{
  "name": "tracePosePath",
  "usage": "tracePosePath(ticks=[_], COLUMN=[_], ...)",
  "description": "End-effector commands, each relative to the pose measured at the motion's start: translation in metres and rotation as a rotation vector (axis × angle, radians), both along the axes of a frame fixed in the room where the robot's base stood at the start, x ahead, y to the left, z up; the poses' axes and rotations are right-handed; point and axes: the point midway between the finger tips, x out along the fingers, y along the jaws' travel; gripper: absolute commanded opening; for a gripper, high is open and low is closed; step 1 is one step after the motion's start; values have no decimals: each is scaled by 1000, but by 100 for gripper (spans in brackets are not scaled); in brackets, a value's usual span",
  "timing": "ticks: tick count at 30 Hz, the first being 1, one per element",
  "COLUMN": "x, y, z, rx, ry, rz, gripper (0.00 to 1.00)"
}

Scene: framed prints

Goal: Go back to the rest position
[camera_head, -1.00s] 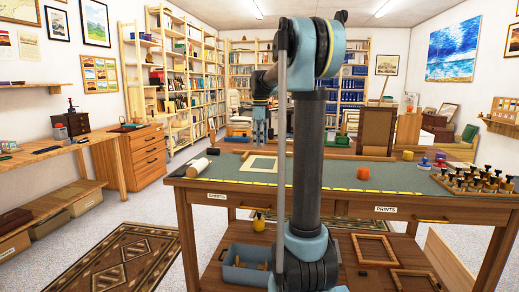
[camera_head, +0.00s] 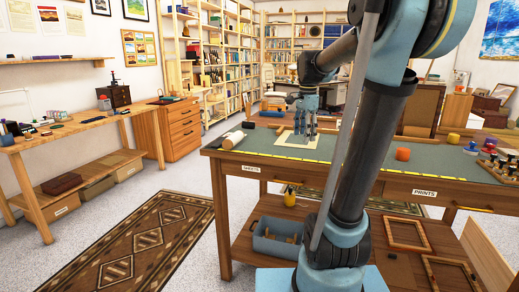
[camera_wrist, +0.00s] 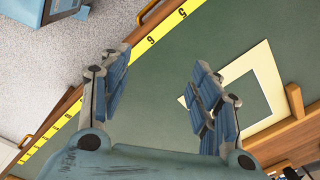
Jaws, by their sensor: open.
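My gripper (camera_head: 306,124) hangs above the green-topped work table (camera_head: 255,148) in the head view, over a cream mat frame (camera_head: 290,143) that lies flat there. In the wrist view my gripper (camera_wrist: 160,95) has its two fingers spread wide, with nothing between them but the green table top (camera_wrist: 160,65). The mat frame also shows in the wrist view (camera_wrist: 262,78), partly hidden behind the right finger. My arm crosses the right half of the head view and hides part of the table.
A cream roll (camera_head: 233,139) lies at the table's left end. A grey-blue bin (camera_head: 277,239) is on the lower shelf. Floor with a patterned rug (camera_head: 139,247) lies left of the table.

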Motion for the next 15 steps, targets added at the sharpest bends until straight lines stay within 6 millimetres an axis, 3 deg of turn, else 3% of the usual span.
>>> tracePosePath(ticks=[3,15], x=[-36,-140], y=[-3,-9], z=[-16,-87], rx=[-11,-64], ry=[-15,-66], rz=[147,652], gripper=[57,57])
